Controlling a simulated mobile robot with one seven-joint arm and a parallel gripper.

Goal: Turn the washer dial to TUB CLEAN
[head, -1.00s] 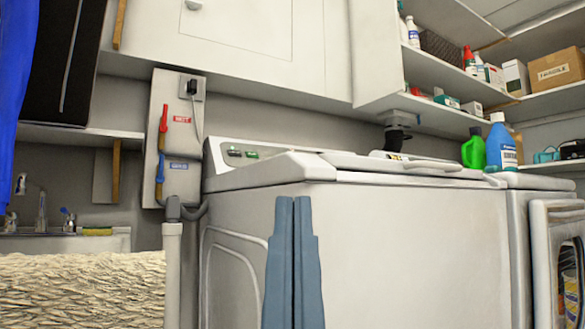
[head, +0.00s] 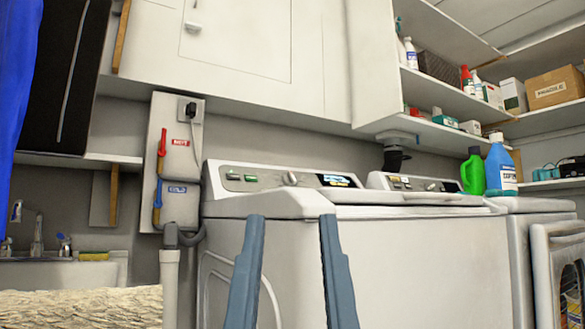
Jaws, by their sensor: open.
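The white washer (head: 420,255) stands in the middle of the head view, with its control panel along the back of its top. A round pale dial (head: 291,179) sits on that panel, between green buttons on the left and a lit display (head: 338,180) on the right. The dial's labels are too small to read. My gripper (head: 287,218) shows as two blue-grey fingers, spread apart and empty, in front of the washer. The fingertips appear below the dial in the picture and do not touch it.
A second control panel (head: 412,183) stands to the right. A green bottle (head: 474,172) and a blue-and-white bottle (head: 500,167) stand on the far right. White cabinets (head: 235,40) hang above. A pipe and hose (head: 171,250) run left of the washer.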

